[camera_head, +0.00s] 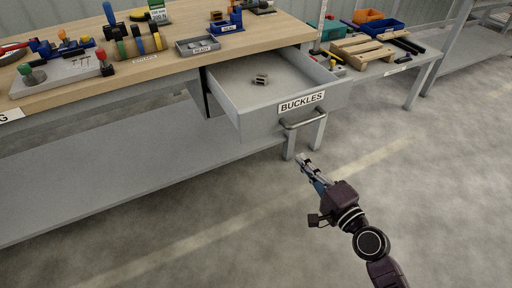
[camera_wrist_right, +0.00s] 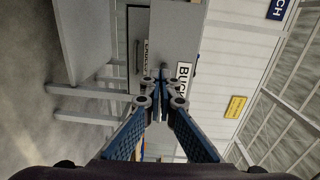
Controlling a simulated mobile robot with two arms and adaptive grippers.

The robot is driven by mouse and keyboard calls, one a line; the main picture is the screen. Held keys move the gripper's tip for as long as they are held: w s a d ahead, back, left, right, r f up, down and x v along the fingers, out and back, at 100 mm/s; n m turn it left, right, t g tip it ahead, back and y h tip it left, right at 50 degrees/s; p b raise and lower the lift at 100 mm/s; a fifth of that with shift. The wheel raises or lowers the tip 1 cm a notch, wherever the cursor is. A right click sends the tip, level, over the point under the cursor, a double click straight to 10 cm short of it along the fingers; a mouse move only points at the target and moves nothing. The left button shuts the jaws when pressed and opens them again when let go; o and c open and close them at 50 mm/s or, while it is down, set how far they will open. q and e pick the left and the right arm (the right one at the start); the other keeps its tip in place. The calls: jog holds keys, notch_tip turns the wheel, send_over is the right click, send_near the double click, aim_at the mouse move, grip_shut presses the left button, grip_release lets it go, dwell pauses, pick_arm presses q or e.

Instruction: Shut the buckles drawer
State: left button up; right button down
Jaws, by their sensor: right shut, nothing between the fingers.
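The grey buckles drawer (camera_head: 262,125) stands pulled out from under the wooden bench in the head view. Its front carries a BUCKLES label and a bar handle (camera_head: 303,119). A small metal buckle piece (camera_head: 261,79) lies inside it. My right gripper (camera_head: 301,158) is shut and empty, apart from the drawer, in front of and below the handle in the picture. In the right wrist view the gripper (camera_wrist_right: 160,84) points at the drawer front, whose label (camera_wrist_right: 184,72) is partly hidden by the fingers. My left gripper is not in view.
The wooden workbench (camera_head: 110,67) holds a grey tray (camera_head: 198,46), a block with coloured rings and other fixtures. A side table at the right carries a wooden pallet (camera_head: 361,50) and bins. A lower shelf (camera_head: 120,165) runs under the bench. The floor before the drawer is clear.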

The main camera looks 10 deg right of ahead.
jog(key=r, duration=0.1)
jog(key=p, duration=0.1)
send_near(270, 121)
jog(key=x, duration=0.6)
jog(key=shift+d+f, duration=0.1)
jog(key=shift+f, duration=0.05)
jog(key=shift+w+a, duration=0.2)
jog(key=shift+w, duration=0.25)
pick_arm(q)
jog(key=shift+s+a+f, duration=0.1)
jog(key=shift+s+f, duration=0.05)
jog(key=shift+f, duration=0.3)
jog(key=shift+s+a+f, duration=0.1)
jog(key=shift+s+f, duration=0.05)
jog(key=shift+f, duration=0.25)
pick_arm(e)
jog(key=shift+w, duration=0.1)
